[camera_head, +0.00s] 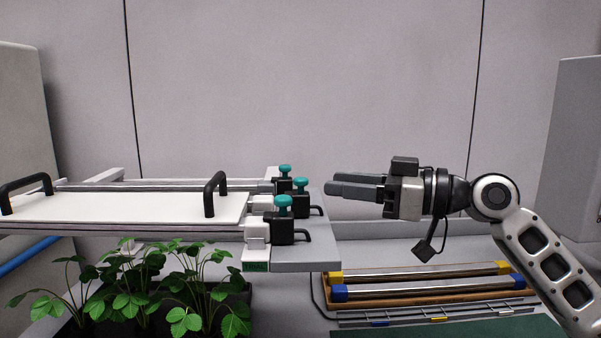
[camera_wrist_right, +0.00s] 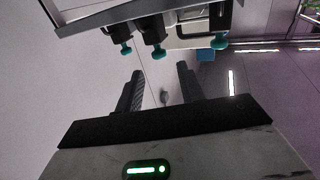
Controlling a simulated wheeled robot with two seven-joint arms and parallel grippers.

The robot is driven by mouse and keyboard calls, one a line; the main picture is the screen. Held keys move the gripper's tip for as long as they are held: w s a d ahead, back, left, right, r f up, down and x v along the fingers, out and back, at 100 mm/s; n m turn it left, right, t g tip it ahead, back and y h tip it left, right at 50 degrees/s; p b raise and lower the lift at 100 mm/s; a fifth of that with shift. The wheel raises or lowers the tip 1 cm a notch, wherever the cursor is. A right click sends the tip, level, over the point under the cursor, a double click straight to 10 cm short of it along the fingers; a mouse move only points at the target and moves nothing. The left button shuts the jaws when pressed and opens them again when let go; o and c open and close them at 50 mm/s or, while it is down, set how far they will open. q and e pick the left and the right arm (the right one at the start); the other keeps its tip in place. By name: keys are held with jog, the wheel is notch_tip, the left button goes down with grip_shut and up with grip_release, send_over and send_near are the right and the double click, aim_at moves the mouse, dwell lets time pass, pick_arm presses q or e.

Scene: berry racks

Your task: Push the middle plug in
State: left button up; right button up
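Three black plugs with teal knobs stand in a row at the right end of the white rack (camera_head: 120,208). The middle plug (camera_head: 299,196) sits further right than the near plug (camera_head: 281,228) and the far plug (camera_head: 283,185). In the right wrist view the middle plug (camera_wrist_right: 153,30) hangs between the other two at the top. My right gripper (camera_head: 331,184) is to the right of the plugs, apart from them, with its fingers pointing left. In the wrist view its fingers (camera_wrist_right: 160,70) are apart with nothing between them. My left gripper is not in view.
Black handles (camera_head: 210,195) stand on the rack. Leafy plants (camera_head: 150,285) sit below it. A tray with metal bars (camera_head: 425,280) lies below my right arm. The space between gripper and plugs is clear.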

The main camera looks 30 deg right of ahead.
aim_at(300, 178)
jog(key=p+x, duration=0.1)
jog(key=x, duration=0.2)
jog(key=p+x, duration=0.1)
jog(key=x, duration=0.2)
jog(key=shift+w+r, duration=0.1)
jog(key=shift+r, duration=0.15)
jog(key=shift+w+a+f+p, duration=0.25)
jog(key=shift+w+a+p, duration=0.2)
jog(key=shift+w, duration=0.1)
grip_shut()
